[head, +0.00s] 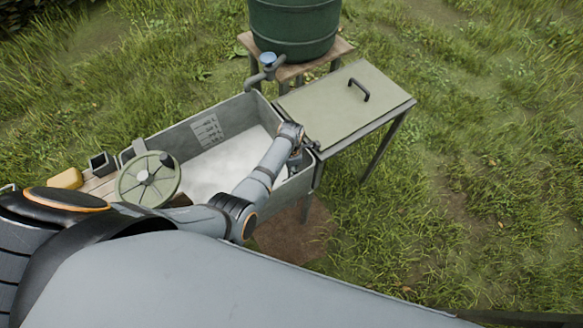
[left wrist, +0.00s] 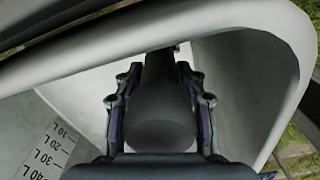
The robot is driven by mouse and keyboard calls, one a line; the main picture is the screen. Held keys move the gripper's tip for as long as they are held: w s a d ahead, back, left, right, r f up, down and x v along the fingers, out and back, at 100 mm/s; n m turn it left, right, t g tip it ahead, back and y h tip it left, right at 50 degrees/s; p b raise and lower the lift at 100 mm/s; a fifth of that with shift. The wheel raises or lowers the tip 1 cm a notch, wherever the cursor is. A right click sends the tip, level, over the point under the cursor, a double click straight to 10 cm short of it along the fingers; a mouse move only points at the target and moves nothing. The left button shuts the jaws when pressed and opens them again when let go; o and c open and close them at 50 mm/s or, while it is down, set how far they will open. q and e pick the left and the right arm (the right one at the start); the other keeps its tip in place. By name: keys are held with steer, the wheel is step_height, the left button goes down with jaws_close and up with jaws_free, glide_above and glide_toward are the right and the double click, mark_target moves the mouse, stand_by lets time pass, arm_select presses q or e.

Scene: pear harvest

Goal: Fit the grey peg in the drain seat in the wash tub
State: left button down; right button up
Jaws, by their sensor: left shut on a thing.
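The wash tub (head: 208,118) is a grey trough with a pale white inside and a litre scale on its wall. My left arm reaches over it, and my left gripper (head: 298,158) is at its right end, by the end wall. In the left wrist view, my left gripper (left wrist: 160,72) is shut on the dark grey peg (left wrist: 160,118), with one finger on each side. The peg's narrower end points away from the wrist, close to the tub's pale wall. The drain seat is not visible in either view. My right gripper is out of view.
A grey-green lidded table (head: 335,108) with a black handle adjoins the tub's right end. A green barrel (head: 295,28) with a tap stands behind. A round green wheel (head: 149,179) and a yellow block (head: 66,178) are at the left end. Grass surrounds everything.

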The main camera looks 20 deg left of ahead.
arm_select(q)
steer(key=c, duration=0.7)
jaws_free()
steer(key=o, duration=0.5)
steer(key=shift+r, duration=0.1)
step_height(320, 180, up, 6)
steer(key=p, duration=0.6)
steer(key=shift+p, duration=0.35)
steer(key=shift+d, duration=0.1)
